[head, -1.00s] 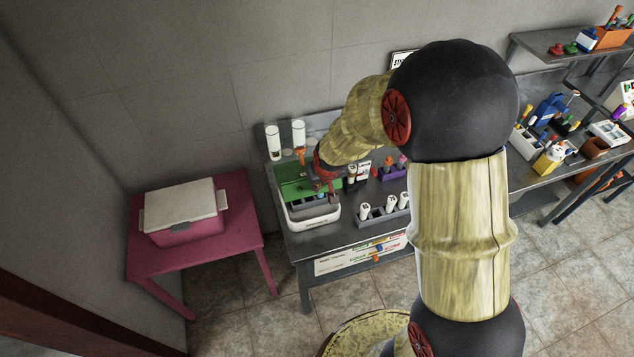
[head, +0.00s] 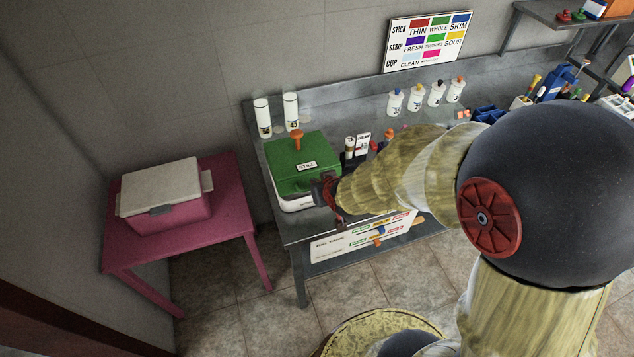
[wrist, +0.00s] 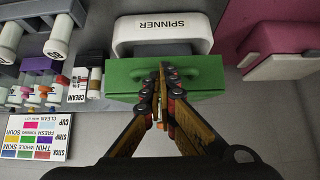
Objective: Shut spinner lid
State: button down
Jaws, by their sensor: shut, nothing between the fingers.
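The spinner has a white body (head: 292,204) and a green lid (head: 296,160) labelled STILL, with an orange knob on top. The lid covers most of the body in the head view. In the wrist view a grey strip shows between the white SPINNER front (wrist: 165,27) and the green lid (wrist: 205,78); I cannot tell whether the lid is fully down. My gripper (head: 338,215) is at the lid's front right in the head view. In the wrist view my gripper (wrist: 161,75) is shut and empty, its tips over the lid; contact is unclear.
White cylinders (head: 291,110) stand behind the spinner on the grey bench. Bottles (head: 437,94) line the back right below the colour sign (head: 427,42). A cooler box (head: 165,195) sits on a pink table (head: 235,215) to the left. Floor between is free.

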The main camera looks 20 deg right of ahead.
jog(key=shift+s+f+b, duration=0.3)
jog(key=shift+f+b, duration=0.25)
jog(key=shift+f, duration=0.3)
jog(key=shift+s+f+b, duration=0.3)
jog(key=shift+f+b, duration=0.2)
jog(key=shift+f, duration=0.3)
